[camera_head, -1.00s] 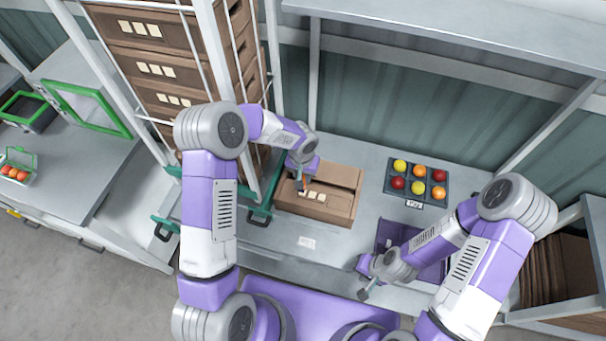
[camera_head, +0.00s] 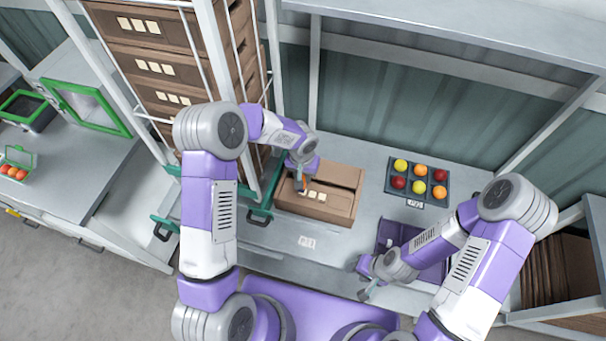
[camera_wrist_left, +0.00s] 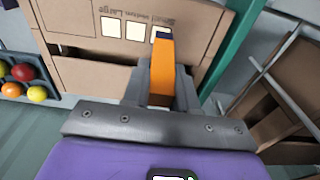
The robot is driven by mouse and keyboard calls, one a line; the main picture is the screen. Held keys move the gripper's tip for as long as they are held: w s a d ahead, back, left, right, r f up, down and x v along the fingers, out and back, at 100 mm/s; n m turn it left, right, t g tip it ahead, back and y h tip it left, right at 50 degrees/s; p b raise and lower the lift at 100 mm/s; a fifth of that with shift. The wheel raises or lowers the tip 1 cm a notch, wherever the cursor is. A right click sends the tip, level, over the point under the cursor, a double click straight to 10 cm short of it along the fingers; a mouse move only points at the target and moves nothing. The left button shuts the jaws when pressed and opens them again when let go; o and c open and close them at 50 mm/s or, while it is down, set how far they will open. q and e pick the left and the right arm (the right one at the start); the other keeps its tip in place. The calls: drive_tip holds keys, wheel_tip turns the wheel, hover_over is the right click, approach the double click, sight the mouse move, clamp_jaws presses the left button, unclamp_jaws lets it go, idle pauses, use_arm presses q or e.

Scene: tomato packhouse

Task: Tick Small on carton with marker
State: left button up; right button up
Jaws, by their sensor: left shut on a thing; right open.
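The brown carton (camera_head: 345,205) stands on the bench, and its labelled face with three white squares shows in the head view. In the left wrist view the carton (camera_wrist_left: 85,78) shows printed words, including Small, beside the squares. My left gripper (camera_head: 301,182) is shut on an orange marker (camera_wrist_left: 162,72). The marker's dark tip is at the rightmost square in that view, the one by Small. I cannot tell whether it touches, and the tip hides part of that square. My right gripper (camera_head: 367,290) is open and empty, low over the bench's front edge.
A dark tray (camera_head: 421,171) of red, orange and yellow tomatoes stands right of the carton. A purple bin (camera_head: 388,232) is partly behind my right arm. A rack of stacked cartons (camera_head: 160,68) rises at the left. A white card (camera_head: 307,242) lies in front of the carton.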

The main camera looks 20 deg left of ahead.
use_arm(q)
drive_tip(key=shift+f+b, duration=0.35)
drive_tip(key=shift+f, duration=0.1)
idle(0.4)
drive_tip(key=shift+w+d, duration=0.4)
idle(0.3)
drive_tip(key=shift+s+a, duration=0.45)
drive_tip(key=shift+a, duration=0.05)
idle(0.4)
drive_tip(key=shift+w+d+b, duration=0.2)
drive_tip(key=shift+d+b, duration=0.05)
drive_tip(key=shift+b, duration=0.1)
drive_tip(key=shift+r+p, duration=1.8)
drive_tip(key=shift+r, duration=1.3)
drive_tip(key=shift+f, duration=0.1)
